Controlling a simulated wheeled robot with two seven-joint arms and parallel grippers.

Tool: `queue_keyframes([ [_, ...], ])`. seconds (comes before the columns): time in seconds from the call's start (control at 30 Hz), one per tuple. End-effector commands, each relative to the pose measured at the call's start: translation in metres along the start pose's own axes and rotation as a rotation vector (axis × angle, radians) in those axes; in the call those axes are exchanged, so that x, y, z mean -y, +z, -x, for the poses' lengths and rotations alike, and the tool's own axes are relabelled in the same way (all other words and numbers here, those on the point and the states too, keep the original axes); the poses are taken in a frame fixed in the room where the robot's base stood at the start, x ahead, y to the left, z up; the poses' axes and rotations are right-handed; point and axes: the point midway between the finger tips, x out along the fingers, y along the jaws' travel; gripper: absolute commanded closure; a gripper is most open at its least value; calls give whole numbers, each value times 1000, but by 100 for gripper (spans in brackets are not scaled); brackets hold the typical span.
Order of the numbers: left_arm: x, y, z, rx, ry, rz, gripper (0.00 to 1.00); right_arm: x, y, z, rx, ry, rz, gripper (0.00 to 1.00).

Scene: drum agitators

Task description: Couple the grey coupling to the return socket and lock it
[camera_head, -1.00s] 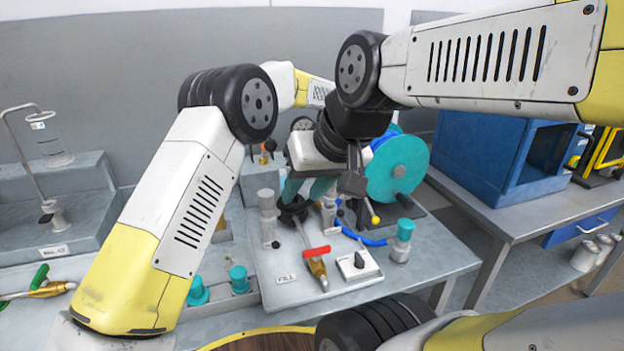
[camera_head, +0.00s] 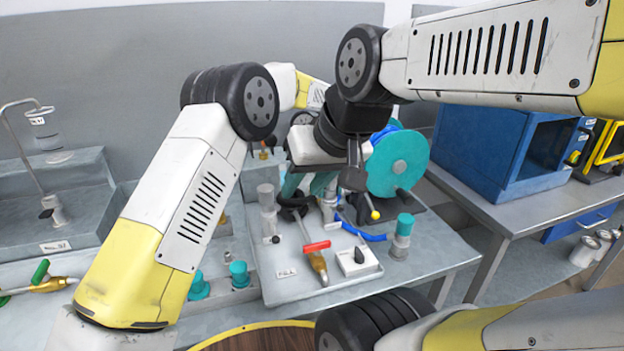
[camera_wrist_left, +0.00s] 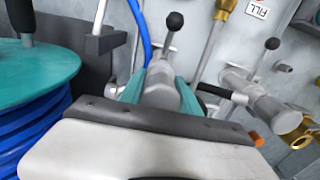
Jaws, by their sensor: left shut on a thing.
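My left gripper (camera_head: 308,185) has a white palm and teal fingers, which also show in the left wrist view (camera_wrist_left: 160,85). It is shut on a grey cylindrical piece, seemingly the grey coupling (camera_wrist_left: 163,92), which carries a lever ending in a black ball. In the head view this grey piece (camera_head: 329,208) stands low over the grey panel, partly covered by the fingers. I cannot tell whether it is seated on a socket. The return socket's label is not readable. My right gripper is not in view.
Another grey fitting (camera_head: 267,212) with a black-ball lever stands left of the gripper. A red-handled brass valve (camera_head: 317,262), a switch box (camera_head: 358,261) and a teal-capped fitting (camera_head: 402,238) stand in front. A teal reel (camera_head: 399,165) with blue hose is close on the right.

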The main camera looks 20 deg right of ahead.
Motion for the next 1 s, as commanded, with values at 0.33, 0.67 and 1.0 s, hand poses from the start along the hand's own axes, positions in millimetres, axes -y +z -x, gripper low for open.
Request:
queue_keyframes([
  [0.33, 0, 0, -1, -1, 1, 0, 100, 0, 0, 0, 0, 0, 0, 64],
  [0.67, 0, 0, -5, 0, 0, 0, 100, 0, 0, 0, 0, 0, 0, 64],
  [1.0, 0, 0, -6, -1, 1, 0, 55, 0, 0, 0, 0, 0, 0, 64],
])
